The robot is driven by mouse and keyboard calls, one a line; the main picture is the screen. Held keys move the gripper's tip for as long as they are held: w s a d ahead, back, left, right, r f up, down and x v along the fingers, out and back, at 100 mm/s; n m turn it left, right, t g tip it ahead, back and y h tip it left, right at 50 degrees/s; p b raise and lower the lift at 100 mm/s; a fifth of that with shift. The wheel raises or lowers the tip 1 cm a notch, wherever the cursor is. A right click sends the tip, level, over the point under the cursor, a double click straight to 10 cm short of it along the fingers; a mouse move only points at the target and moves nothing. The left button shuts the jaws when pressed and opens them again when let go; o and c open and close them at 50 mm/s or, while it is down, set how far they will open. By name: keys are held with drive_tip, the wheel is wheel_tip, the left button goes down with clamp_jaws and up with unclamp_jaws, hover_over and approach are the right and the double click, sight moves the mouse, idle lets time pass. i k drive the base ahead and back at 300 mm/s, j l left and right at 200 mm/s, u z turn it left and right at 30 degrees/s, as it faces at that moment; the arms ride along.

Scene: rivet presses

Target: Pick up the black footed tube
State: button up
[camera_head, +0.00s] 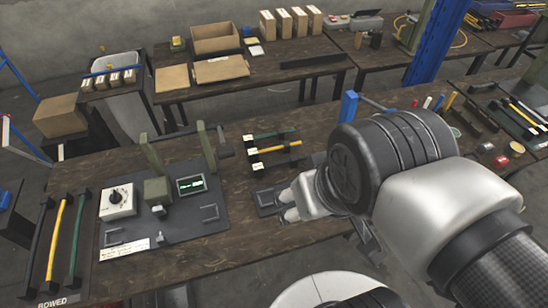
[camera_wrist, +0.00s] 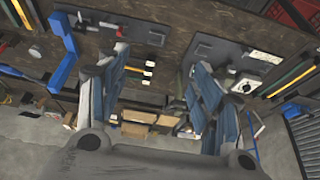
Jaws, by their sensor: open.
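Several long tubes are in view, and I cannot tell for sure which one is the footed black tube. A black tube (camera_head: 42,248) lies in the left rack beside a yellow tube (camera_head: 58,240) and a green tube (camera_head: 77,236); the rack's label reads BOWED. A middle rack holds a green tube (camera_head: 275,134) and a yellow tube (camera_head: 280,148) with dark ends. A dark tube and a yellow tube also lie at the far right (camera_head: 522,117). My gripper (camera_wrist: 160,58) is open and empty, with its fingers wide apart above the bench; my arm hides it partly in the head view.
A grey press plate (camera_head: 180,228) with green posts, a dial box (camera_head: 118,201) and a small display (camera_head: 191,184) stands on the bench at left. A blue post (camera_head: 430,40) rises behind my arm. Cardboard boxes (camera_head: 215,38) stand on the back table.

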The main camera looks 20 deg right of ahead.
sight(258, 169)
drive_tip(key=z, duration=3.55)
drive_tip(key=u, duration=3.35)
drive_tip(key=i+j+z, duration=0.4)
drive_tip(key=j, duration=0.15)
drive_tip(key=k, duration=0.05)
